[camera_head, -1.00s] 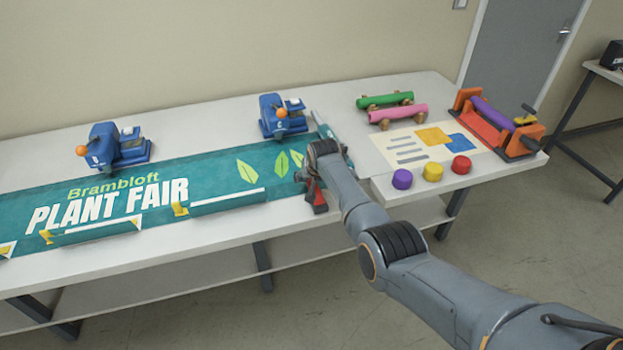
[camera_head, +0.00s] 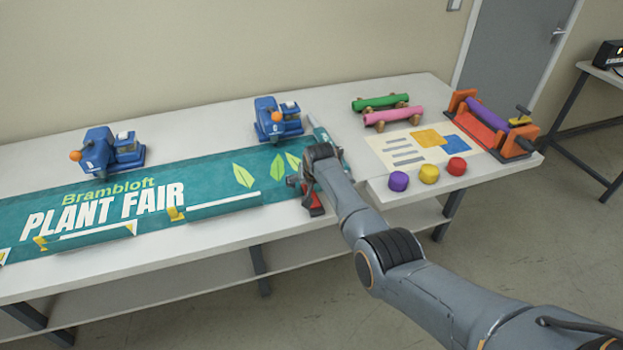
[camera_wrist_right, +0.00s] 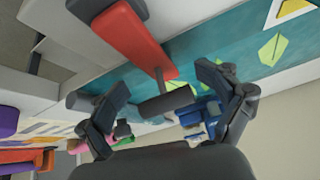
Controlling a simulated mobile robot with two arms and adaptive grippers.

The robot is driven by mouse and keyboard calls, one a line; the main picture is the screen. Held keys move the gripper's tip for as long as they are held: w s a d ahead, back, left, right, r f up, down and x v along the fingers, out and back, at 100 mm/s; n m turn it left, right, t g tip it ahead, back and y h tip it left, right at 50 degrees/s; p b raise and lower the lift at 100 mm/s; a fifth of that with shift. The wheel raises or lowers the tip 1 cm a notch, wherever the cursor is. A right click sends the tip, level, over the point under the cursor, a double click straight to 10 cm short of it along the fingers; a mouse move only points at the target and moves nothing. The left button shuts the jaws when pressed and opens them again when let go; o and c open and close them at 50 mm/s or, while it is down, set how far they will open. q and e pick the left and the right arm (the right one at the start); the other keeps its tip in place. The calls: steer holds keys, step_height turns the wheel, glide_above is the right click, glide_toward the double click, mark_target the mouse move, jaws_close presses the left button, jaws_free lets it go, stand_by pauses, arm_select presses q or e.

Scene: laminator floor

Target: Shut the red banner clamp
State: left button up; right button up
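The red banner clamp (camera_head: 315,204) sits at the front edge of the table, by the right end of the green banner (camera_head: 150,195). My right arm hides most of it in the head view. In the right wrist view the clamp's red body (camera_wrist_right: 133,38) has a thin metal rod running to a dark grey crossbar handle (camera_wrist_right: 168,105). My right gripper (camera_wrist_right: 165,82) is open, with a finger on each side of the handle. Whether the fingers touch it cannot be told. My left gripper is not in view.
Two blue clamps (camera_head: 112,152) (camera_head: 277,120) stand along the banner's back edge. Right of my arm are purple, yellow and red round pieces (camera_head: 398,181) (camera_head: 429,174) (camera_head: 457,166), green and pink rolls (camera_head: 380,101) (camera_head: 394,115), and an orange roller stand (camera_head: 525,137).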

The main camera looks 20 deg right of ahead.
steer(key=v, duration=1.1)
steer(key=shift+s, duration=0.25)
steer(key=shift+r, duration=0.15)
